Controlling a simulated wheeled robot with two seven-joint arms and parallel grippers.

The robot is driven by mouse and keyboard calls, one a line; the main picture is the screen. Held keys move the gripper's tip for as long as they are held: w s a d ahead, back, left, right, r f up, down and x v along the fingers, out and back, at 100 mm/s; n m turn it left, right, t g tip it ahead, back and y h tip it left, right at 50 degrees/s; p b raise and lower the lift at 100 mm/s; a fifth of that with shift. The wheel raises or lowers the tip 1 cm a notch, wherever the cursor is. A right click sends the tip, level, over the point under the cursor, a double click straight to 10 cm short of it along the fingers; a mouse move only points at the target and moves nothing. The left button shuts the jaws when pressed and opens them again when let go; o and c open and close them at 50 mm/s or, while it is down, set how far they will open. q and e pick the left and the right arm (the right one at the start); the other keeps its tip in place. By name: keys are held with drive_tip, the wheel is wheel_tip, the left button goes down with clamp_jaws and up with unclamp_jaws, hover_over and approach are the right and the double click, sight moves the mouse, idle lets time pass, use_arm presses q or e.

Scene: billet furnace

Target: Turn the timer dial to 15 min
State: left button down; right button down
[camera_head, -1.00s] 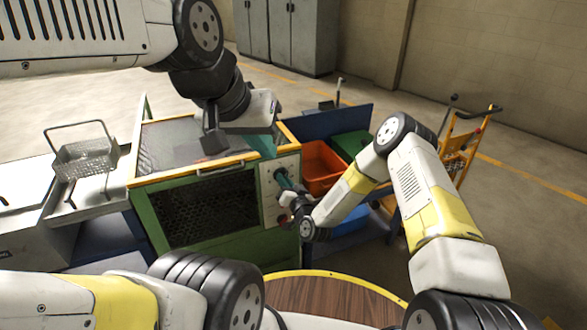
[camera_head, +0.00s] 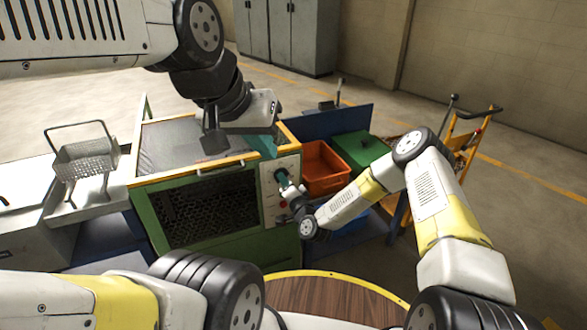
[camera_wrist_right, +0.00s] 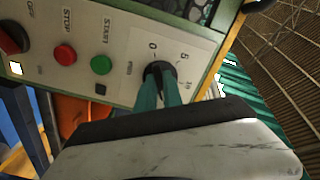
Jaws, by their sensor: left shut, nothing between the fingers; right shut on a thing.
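The timer dial (camera_wrist_right: 157,70) is a small dark knob on the light control panel (camera_wrist_right: 120,45), with 0, 5 and 10 printed around it. My right gripper (camera_wrist_right: 160,82) has its teal fingers shut on the dial. They cover much of it, so I cannot read its pointer. In the head view my right gripper (camera_head: 281,176) reaches the panel (camera_head: 268,207) on the front right of the green furnace. My left gripper (camera_head: 263,147) is shut and empty above the furnace's top right corner.
A green START button (camera_wrist_right: 101,65), a red STOP button (camera_wrist_right: 65,54) and an on/off switch (camera_wrist_right: 14,40) sit beside the dial. An orange bin (camera_head: 322,165) and a green bin (camera_head: 360,148) stand right of the furnace. A wire basket (camera_head: 87,158) is at left.

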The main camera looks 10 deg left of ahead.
drive_tip(key=shift+s+f, duration=0.1)
drive_tip(key=shift+f, duration=0.05)
drive_tip(key=c, duration=1.5)
unclamp_jaws()
drive_tip(key=v, duration=0.7)
drive_tip(key=shift+s+d, duration=0.25)
drive_tip(key=shift+s, duration=0.05)
